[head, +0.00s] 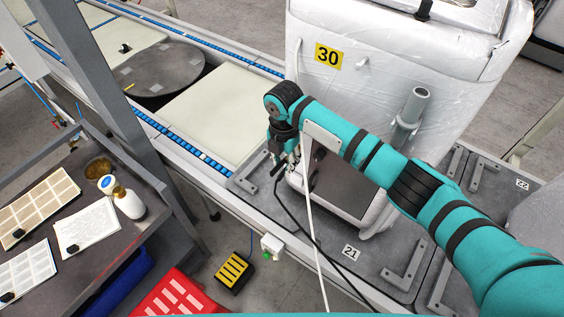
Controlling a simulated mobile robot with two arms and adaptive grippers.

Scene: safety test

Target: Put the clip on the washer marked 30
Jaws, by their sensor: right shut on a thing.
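The washer (345,90) is a large white appliance wrapped in clear plastic, with a yellow label 30 (328,55) on its upper left. It stands on a grey plate marked 21. My right gripper (284,158) is at the washer's lower left edge, pointing down. It is shut on the clip (278,171), which is small, dark and mostly hidden by the fingers. A black cable (290,212) hangs from there to the floor side. I cannot tell whether the clip touches the washer. My left gripper is out of view.
My right arm covers part of the washer's front. A conveyor with a round turntable (165,70) lies behind left. A dark bench (100,225) with a white bottle (128,203) is at left. A red crate (180,298) and yellow-black pedal (234,270) are on the floor.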

